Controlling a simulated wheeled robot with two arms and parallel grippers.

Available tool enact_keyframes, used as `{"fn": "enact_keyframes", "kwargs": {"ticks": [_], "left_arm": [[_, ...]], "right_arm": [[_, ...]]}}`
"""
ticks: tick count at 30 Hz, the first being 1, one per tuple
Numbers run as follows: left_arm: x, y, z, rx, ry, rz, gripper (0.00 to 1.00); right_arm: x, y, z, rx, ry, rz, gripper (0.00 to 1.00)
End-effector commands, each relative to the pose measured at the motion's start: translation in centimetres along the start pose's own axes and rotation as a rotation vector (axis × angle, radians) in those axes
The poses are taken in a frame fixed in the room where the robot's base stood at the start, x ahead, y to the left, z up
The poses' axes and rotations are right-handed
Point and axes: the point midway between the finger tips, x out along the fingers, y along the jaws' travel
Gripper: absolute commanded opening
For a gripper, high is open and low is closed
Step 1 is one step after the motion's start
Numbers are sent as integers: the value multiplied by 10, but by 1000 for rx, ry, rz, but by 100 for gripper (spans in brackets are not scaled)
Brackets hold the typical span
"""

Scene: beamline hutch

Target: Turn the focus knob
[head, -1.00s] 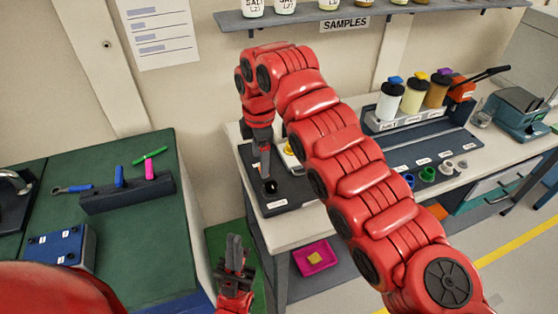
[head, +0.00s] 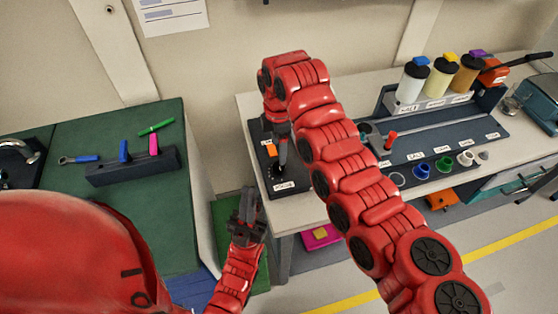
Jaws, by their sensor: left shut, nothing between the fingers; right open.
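The focus knob (head: 276,171) is a small dark knob on a dark panel (head: 303,184) at the left end of the white bench, above a label that reads FOCUS. My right gripper (head: 283,162) points down right at the knob, with its fingertips beside or over it. It is open; whether the fingers touch the knob cannot be told, as the gripper partly covers it. My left gripper (head: 247,203) is shut and empty, low in the gap between the green bench and the white bench, away from the knob.
An orange part (head: 271,150) stands on the panel just behind the knob. My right arm hides the bench middle. A red-handled item (head: 390,140) and capped bottles (head: 411,82) stand to the right. The green bench (head: 60,215) at left holds a dark tool block (head: 130,167).

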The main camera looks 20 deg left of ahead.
Motion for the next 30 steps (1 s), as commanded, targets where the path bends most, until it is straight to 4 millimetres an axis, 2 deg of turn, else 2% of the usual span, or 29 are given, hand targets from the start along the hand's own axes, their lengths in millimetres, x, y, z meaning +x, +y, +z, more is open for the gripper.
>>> {"fn": "enact_keyframes", "kwargs": {"ticks": [1,6,12,16,23,26,30], "left_arm": [[9,0,-2,0,0,0,0],[21,-1,-4,0,0,0,0],[26,-1,-4,0,0,0,0],[27,-1,-5,0,0,0,0],[27,-1,-5,0,0,0,0],[27,-1,-4,0,0,0,0],[27,-1,-4,0,0,0,0]], "right_arm": [[9,-2,0,0,1,-9,78],[46,-2,0,1,-1,-10,78],[72,-1,0,-1,-1,-3,78],[80,-1,1,0,-2,-4,78],[80,-1,1,0,-1,-2,78],[80,-1,1,0,-1,-2,63],[80,-1,1,0,-1,-2,38]]}}
